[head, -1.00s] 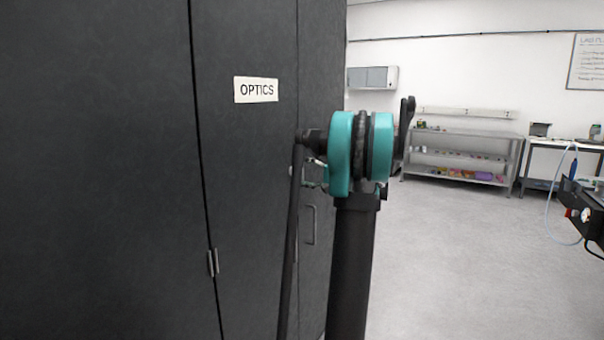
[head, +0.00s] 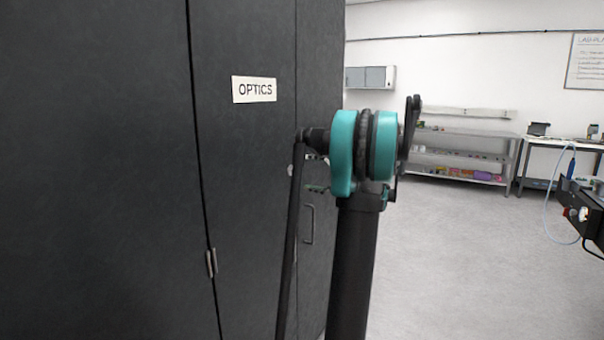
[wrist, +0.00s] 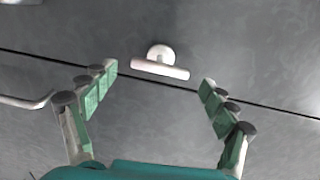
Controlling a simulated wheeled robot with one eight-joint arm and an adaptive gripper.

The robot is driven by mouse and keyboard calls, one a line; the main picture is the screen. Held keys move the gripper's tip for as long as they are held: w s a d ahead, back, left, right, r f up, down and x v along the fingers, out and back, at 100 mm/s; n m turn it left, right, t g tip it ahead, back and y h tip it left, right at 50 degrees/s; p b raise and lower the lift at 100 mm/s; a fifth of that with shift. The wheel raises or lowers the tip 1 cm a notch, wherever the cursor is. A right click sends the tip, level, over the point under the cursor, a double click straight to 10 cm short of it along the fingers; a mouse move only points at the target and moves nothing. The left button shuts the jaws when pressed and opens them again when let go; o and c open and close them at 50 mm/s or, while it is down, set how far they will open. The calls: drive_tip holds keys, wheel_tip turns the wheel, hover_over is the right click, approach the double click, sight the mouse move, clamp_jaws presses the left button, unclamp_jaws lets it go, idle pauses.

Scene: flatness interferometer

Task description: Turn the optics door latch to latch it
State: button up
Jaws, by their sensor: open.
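The optics door latch (wrist: 160,67) is a pale T-shaped turn piece with a round hub and a short bar. In the wrist view it sits on the dark panel just above the door seam, its bar running nearly parallel to the seam. My gripper (wrist: 159,79) is open, with one green-padded finger on each side of the latch in that view. Neither finger visibly touches it. In the head view my gripper (head: 316,174) is mostly hidden behind my arm, beside the dark cabinet door (head: 245,200) with the OPTICS label (head: 254,89).
A door pull handle (wrist: 25,102) is left of my gripper in the wrist view. Door hinges (head: 211,263) show lower on the cabinet. A shelf rack (head: 460,155) stands at the back right, and open floor (head: 460,260) lies right of my arm.

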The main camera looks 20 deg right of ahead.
drive_tip(key=v, duration=0.8)
drive_tip(key=shift+s+d, duration=0.15)
drive_tip(key=shift+s, duration=0.05)
